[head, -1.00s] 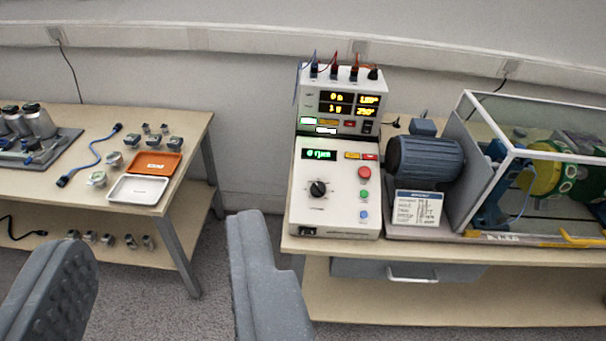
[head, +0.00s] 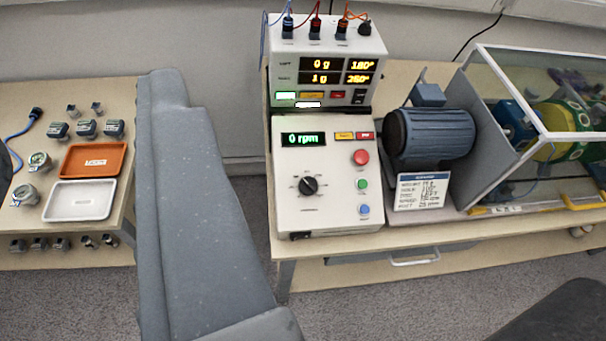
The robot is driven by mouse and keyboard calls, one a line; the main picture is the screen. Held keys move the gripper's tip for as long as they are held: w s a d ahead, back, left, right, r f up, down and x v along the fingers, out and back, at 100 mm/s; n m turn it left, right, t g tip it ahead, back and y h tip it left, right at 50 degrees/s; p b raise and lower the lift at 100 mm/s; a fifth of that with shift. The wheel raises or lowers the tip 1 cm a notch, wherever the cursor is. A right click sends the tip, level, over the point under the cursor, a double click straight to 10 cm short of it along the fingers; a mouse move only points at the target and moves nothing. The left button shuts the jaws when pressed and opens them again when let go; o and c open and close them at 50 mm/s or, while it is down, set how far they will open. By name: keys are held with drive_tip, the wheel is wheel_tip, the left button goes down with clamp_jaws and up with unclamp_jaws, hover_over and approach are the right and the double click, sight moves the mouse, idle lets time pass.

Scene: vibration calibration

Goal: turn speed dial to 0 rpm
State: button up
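The speed dial (head: 309,186) is a black round knob with a light mark, on the sloping front of a white control box (head: 330,220). Its exact pointer direction is too small to tell. The green display (head: 303,139) above it reads "0 rpm". My gripper (head: 85,118) is empty and open, left of the control box and apart from the dial. One grey finger stands large between the left table and the box. Only a dark sliver, which seems to be the other finger, shows at the left edge. The dial is unobstructed.
Red, green and blue buttons sit right of the dial. A meter box (head: 290,75) with cables stands behind. A blue motor (head: 432,135), a label card (head: 422,192) and a clear-walled guard (head: 545,110) are to the right. Orange (head: 93,160) and white trays (head: 80,200) lie left.

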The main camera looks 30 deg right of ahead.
drive_tip(key=o, duration=0.4)
drive_tip(key=shift+d, duration=0.1)
drive_tip(key=shift+o, duration=0.5)
drive_tip(key=shift+w+d+f, duration=0.15)
drive_tip(key=shift+w+f, duration=0.05)
drive_tip(key=shift+w, duration=0.05)
drive_tip(key=m+g+h+p, duration=0.2)
drive_tip(key=m+g+p, duration=0.1)
drive_tip(key=m+g, duration=0.8)
hover_over(310, 185)
drive_tip(key=s+a, duration=0.3)
drive_tip(key=s, duration=0.3)
wheel_tip(310, 185, down, 32)
drive_tip(key=m, duration=0.1)
drive_tip(key=shift+t, duration=0.4)
drive_tip(key=x, duration=0.4)
drive_tip(key=b+x, duration=0.1)
drive_tip(key=x, duration=0.4)
drive_tip(key=b+x, duration=0.1)
drive_tip(key=x, duration=0.4)
drive_tip(key=shift+s+d+f, duration=0.1)
drive_tip(key=shift+s+d, duration=0.05)
drive_tip(key=shift+d, duration=0.15)
drive_tip(key=c, duration=1)
